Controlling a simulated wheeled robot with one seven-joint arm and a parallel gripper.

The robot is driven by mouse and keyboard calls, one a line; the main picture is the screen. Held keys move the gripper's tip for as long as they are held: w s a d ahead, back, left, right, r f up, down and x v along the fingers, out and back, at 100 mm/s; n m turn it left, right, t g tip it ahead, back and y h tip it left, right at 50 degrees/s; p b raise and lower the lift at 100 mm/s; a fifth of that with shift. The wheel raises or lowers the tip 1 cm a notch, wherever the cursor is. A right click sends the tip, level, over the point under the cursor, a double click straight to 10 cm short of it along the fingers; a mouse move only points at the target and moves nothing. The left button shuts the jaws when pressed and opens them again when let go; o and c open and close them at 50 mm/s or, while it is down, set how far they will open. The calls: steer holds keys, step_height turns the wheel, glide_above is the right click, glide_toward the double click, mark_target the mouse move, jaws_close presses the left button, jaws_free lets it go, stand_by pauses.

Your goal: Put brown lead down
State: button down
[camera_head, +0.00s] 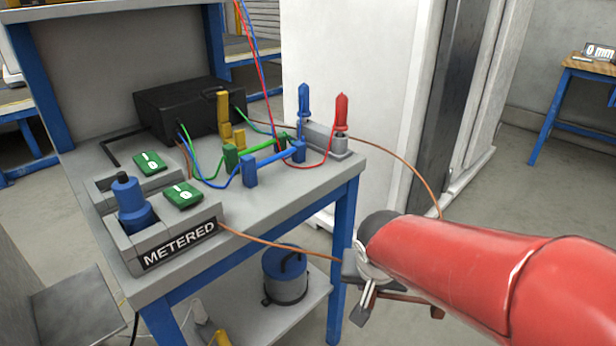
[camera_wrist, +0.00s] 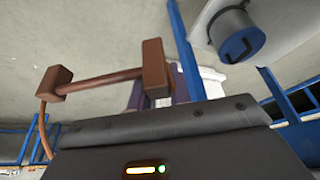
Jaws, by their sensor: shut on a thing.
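The brown lead (camera_head: 282,247) hangs off the table's right front side. Its thin cable runs from beside the METERED box, and another length arcs down from the back. My gripper (camera_head: 362,290) is out past the table's right front corner, partly hidden by my red arm. In the wrist view, the brown lead (camera_wrist: 105,82) shows as a bar with a block at each end, and my gripper (camera_wrist: 158,90) is shut on the nearer block. The other block sticks out free to the left.
The grey table (camera_head: 270,205) holds a black box (camera_head: 187,108), blue and green leads, a METERED box (camera_head: 180,243) with a blue plug, and red and blue plugs at the right corner. A blue canister (camera_head: 286,280) stands on the lower shelf. Open floor lies right.

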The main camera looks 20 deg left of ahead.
steer(key=w+d+f+m+h, duration=0.1)
steer(key=w+d+f+m, duration=0.2)
steer(key=w+d+f, duration=0.3)
steer(key=w+d+f+m+h, duration=0.1)
steer(key=w+d+f+m, duration=0.2)
steer(key=w+d+f, duration=0.4)
steer(key=d+f, duration=0.4)
steer(key=f, duration=0.1)
steer(key=shift+d+f+m+g+h, duration=0.25)
steer(key=shift+d+m+g+h, duration=0.05)
steer(key=shift+d+m+g, duration=0.1)
